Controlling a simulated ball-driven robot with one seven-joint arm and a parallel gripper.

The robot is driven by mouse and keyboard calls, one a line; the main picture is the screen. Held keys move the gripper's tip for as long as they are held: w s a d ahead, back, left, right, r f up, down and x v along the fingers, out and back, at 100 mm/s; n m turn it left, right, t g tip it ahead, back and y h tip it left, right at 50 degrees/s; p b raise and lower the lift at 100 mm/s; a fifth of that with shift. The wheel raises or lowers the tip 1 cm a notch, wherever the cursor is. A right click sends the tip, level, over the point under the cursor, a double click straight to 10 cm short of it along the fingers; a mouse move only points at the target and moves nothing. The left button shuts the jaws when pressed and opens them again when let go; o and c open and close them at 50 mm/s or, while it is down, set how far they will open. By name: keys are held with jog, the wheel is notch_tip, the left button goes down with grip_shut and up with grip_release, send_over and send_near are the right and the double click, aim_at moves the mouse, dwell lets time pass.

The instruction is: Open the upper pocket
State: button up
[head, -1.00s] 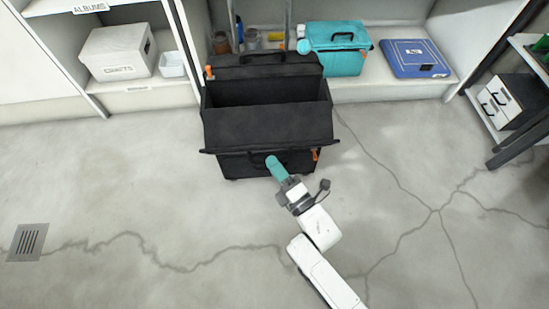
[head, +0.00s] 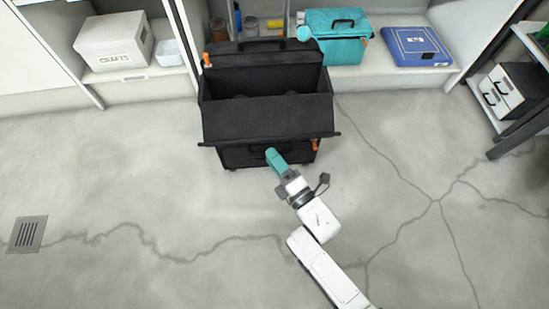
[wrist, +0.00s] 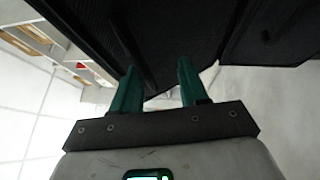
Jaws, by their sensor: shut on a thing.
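A large black bag (head: 227,125) stands on the floor in front of the shelves. Its top is open, with a dark hollow inside, a raised panel with a handle (head: 262,44) at the back and a wide flap (head: 270,118) sloping down in front. My gripper (head: 271,152), with teal fingers, is at the bag's front, by the flap's lower edge and a dark front handle (head: 254,150). In the wrist view my gripper (wrist: 157,64) has its fingers against black fabric (wrist: 175,30). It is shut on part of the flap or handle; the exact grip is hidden.
Behind the bag, a shelf holds a teal bag (head: 340,50), a blue case (head: 415,46) and several jars. A white crafts box (head: 114,42) stands upper left. A rack (head: 520,125) is at the right. The cracked floor is clear left and right.

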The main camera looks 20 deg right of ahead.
jog(key=shift+r, duration=0.1)
dwell(0.5)
jog(key=shift+s, duration=0.15)
jog(key=p+v, duration=0.2)
jog(key=v, duration=0.8)
jog(key=shift+s+d+p, duration=0.15)
jog(key=shift+s+p, duration=0.15)
